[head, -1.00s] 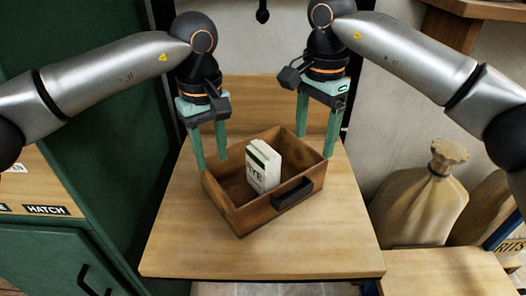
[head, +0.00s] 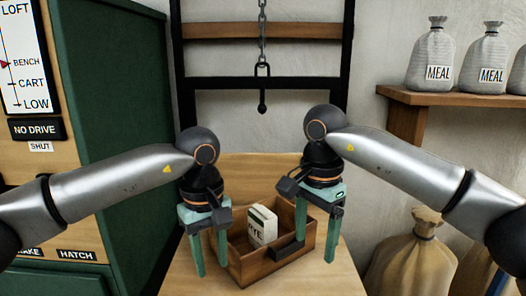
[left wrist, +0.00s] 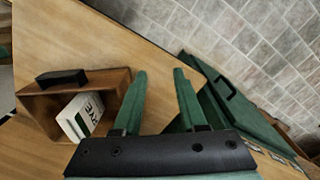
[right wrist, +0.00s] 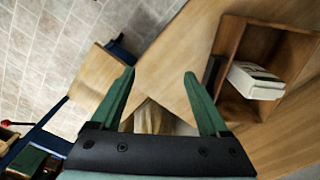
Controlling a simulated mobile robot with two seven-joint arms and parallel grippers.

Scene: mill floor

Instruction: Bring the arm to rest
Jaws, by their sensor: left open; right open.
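My left gripper (head: 208,257) is open and empty, with its green fingers pointing down at the left side of the wooden drawer box (head: 262,272). My right gripper (head: 316,236) is open and empty at the box's right side. The box holds a white and green packet marked RYE (head: 262,225), standing upright. In the left wrist view the box (left wrist: 120,80) and packet (left wrist: 80,115) lie left of the open fingers. In the right wrist view the box (right wrist: 228,42) and packet (right wrist: 255,80) lie right of the open fingers.
The box rests on a wooden bench (head: 338,285). A hook on a chain (head: 262,90) hangs behind it. A green cabinet (head: 110,120) stands left. Sacks marked MEAL (head: 431,60) sit on a shelf (head: 440,98) at right, with a brown sack (head: 413,262) below.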

